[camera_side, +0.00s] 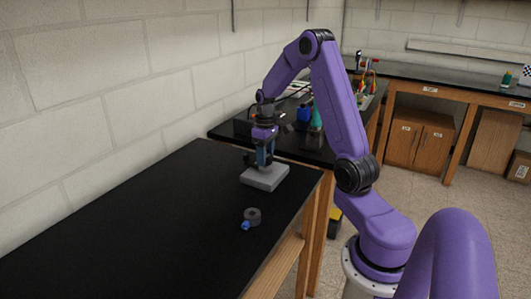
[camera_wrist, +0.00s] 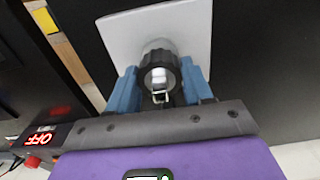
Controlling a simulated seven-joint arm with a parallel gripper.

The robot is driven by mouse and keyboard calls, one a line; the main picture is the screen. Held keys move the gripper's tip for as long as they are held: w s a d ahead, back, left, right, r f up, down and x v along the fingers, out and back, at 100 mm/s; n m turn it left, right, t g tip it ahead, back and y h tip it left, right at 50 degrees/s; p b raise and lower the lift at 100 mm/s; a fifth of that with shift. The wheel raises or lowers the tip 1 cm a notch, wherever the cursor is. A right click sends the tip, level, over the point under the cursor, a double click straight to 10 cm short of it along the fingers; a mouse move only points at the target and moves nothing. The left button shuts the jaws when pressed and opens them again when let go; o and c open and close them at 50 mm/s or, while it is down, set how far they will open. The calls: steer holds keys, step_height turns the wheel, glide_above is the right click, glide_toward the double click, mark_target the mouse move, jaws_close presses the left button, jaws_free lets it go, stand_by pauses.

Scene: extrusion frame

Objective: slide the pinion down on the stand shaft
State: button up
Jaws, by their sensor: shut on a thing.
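The stand is a light grey square block (camera_side: 265,177) on the black table in the side view. In the wrist view its pale plate (camera_wrist: 190,25) shows behind a short round grey part. The pinion (camera_wrist: 148,65) is a dark toothed ring, held between the two blue fingers of my gripper (camera_wrist: 160,80). A bright metal piece, seemingly the shaft end, shows in the pinion's bore. My gripper (camera_side: 265,155) points down just above the block in the side view and is shut on the pinion. The pinion's height on the shaft cannot be told; the fingers hide it in the side view.
A dark grey round part with a blue end (camera_side: 252,216) lies on the table in front of the block. The black table (camera_side: 130,225) is otherwise clear. A second bench with bottles and tools (camera_side: 315,120) stands behind, and a block wall runs along the left.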

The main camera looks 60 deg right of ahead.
steer(key=shift+f, duration=0.85)
steer(key=o, duration=1.1)
